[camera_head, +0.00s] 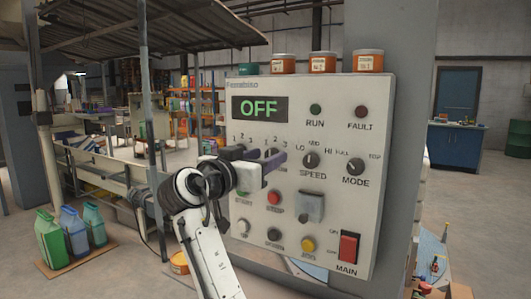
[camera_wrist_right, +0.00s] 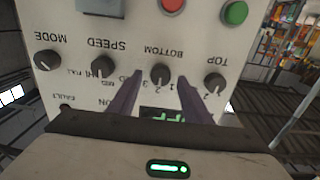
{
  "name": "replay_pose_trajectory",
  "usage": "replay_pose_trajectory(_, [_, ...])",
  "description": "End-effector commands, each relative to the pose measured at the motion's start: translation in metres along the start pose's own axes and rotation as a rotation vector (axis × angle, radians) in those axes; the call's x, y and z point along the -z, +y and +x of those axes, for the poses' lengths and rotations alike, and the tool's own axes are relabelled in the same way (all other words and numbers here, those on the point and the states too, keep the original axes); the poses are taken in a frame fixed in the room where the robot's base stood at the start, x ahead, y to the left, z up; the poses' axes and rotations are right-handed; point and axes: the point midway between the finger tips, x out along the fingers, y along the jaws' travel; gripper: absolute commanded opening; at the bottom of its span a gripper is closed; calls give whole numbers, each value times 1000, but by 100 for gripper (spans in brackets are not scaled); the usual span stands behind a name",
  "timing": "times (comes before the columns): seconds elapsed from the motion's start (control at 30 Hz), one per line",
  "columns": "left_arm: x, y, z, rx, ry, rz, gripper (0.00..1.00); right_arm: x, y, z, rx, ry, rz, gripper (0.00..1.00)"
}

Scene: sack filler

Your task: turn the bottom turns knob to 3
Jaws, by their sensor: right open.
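The bottom turns knob (camera_wrist_right: 160,74) is a small black knob on the pale control panel, seen inverted in the right wrist view, with small digits by it. Its pointer setting is too small to read surely. My right gripper (camera_wrist_right: 160,88) is open, its two purple-grey fingers on either side of the knob; I cannot tell whether they touch it. The display (camera_head: 260,108) reads OFF. My left gripper is not in view.
The top knob (camera_wrist_right: 215,83) and speed knob (camera_wrist_right: 103,66) flank the gripper, with the mode knob (camera_head: 355,167) further right in the head view. Several buttons, a grey hinged cover (camera_head: 310,206) and the red main switch (camera_head: 348,247) are below. Orange-brown jars (camera_head: 322,62) stand on top.

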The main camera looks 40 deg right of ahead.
Motion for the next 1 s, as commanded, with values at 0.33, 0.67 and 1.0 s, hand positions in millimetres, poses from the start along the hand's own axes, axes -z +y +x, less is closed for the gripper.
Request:
replay_pose_trajectory(0.33, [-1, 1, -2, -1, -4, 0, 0, 0, 0, 6, 1, 1, -1, 45])
replay_pose_trajectory(0.67, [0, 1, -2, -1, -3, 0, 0, 0, 0, 6, 1, 0, -1, 5])
replay_pose_trajectory(1.0, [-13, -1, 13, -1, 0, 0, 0, -5, 0, 6, 2, 0, 85, 5])
